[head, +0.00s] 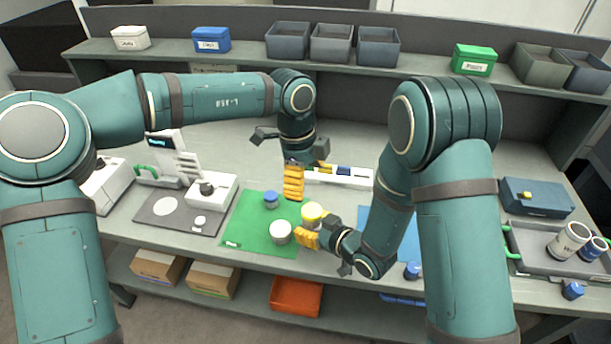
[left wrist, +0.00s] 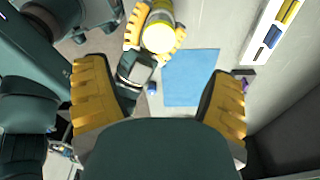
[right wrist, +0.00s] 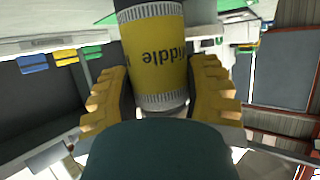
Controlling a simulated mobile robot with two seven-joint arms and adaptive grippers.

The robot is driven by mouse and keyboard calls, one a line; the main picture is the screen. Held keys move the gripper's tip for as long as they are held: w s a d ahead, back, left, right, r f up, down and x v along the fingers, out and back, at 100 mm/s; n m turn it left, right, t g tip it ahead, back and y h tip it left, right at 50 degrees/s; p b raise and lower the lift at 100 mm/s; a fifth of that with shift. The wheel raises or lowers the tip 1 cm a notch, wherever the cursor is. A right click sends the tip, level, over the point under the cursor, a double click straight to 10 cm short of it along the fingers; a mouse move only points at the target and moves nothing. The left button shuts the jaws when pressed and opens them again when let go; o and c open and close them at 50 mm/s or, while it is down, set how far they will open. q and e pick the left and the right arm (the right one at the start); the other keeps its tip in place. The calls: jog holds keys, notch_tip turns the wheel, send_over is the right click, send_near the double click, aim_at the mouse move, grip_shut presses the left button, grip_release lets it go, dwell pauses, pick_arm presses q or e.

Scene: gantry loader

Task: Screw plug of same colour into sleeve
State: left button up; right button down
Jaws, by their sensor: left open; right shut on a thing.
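My right gripper (head: 306,238) is shut on a yellow sleeve (head: 312,214), holding it over the right edge of the green mat (head: 240,225). In the right wrist view the sleeve (right wrist: 160,60) shows a yellow band with upside-down lettering, partly cut off, and dark and pale bands. In the left wrist view its pale round end (left wrist: 158,38) faces the camera. My left gripper (head: 293,184) is open and empty, above and behind the sleeve. A blue plug-like piece (head: 270,200) and a white cylinder (head: 280,232) stand on the green mat. Yellow and blue pieces lie in a white rack (head: 350,178).
A blue mat (left wrist: 190,77) lies right of the sleeve, partly hidden by my right arm in the head view. A grey tray (head: 530,262) at right holds white and blue cylinders (head: 568,242). A dark pad (head: 165,222) and white devices stand left. Bins line the back shelf.

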aim_at(312, 209)
pick_arm(q)
jog(key=f, duration=0.3)
jog(key=d+f, duration=0.1)
jog(key=f, duration=0.7)
jog(key=shift+s+d+f, duration=0.25)
jog(key=shift+s+d, duration=0.05)
jog(key=shift+s, duration=0.05)
jog(key=c, duration=1.4)
jog(key=m, duration=0.6)
jog(key=shift+s+m+g+y, duration=0.1)
jog(key=shift+m+g+y, duration=0.3)
jog(key=o, duration=1.2)
